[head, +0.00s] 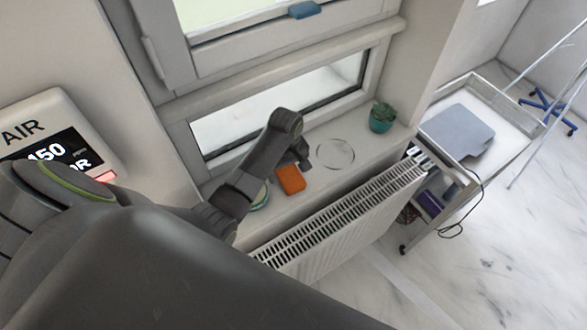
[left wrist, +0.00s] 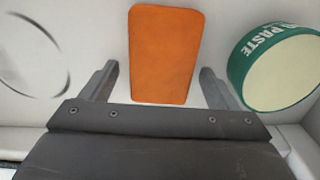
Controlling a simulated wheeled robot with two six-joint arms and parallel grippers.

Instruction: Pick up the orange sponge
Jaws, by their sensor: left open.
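The orange sponge (head: 290,179) lies on the white window sill, just beside my left gripper (head: 303,160) in the head view. In the left wrist view the sponge (left wrist: 164,55) lies ahead, with its near end between the two fingertips of my left gripper (left wrist: 160,80). The left gripper is open, with a gap on each side of the sponge. I cannot tell whether the fingers are at the sponge's height. My right gripper is in neither view.
A green-rimmed paste tin (left wrist: 280,68) stands right of the sponge in the left wrist view. A clear round dish (head: 335,154) and a potted plant (head: 382,117) are farther along the sill (head: 350,127). A radiator (head: 345,222) stands below, and a trolley (head: 500,118) is at the right.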

